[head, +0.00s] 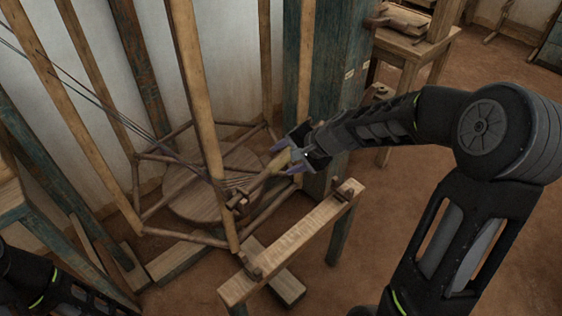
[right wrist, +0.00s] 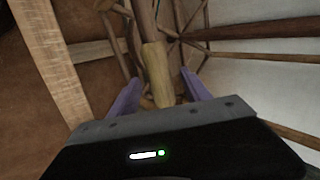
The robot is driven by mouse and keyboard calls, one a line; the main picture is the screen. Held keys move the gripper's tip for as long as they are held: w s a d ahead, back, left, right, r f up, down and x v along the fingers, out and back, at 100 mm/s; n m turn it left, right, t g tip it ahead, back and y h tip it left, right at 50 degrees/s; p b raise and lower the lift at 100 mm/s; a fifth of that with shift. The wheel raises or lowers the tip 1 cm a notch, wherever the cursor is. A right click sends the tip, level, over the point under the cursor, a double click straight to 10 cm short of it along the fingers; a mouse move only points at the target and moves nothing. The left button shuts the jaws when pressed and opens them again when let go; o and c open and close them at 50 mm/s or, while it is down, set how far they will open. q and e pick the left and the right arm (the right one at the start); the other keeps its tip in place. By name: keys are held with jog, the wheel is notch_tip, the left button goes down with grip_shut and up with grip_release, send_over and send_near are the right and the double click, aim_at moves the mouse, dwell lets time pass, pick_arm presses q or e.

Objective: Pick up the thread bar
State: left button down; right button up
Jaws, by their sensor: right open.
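A pale wooden bar (head: 276,164), which looks like the thread bar, has dark threads at its far end and sits among the spokes of a wooden wheel frame (head: 185,236). My right gripper (head: 294,152) is open at the bar's near end. In the right wrist view the bar (right wrist: 157,72) lies between the two purple fingers, with a gap on each side. Its near end reaches down close to the gripper's palm. My left arm shows only at the lower left of the head view; its gripper is out of view.
A wooden beam (head: 292,240) on legs crosses just in front of the wheel frame. A thick teal post (head: 335,75) stands behind my right gripper. A small wooden table (head: 413,45) stands at the back right. The brown floor at the right is mostly clear.

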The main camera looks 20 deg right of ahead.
jog(key=shift+w+a+f, duration=0.1)
jog(key=shift+w+f, duration=0.1)
dwell(0.5)
grip_shut()
dwell(0.4)
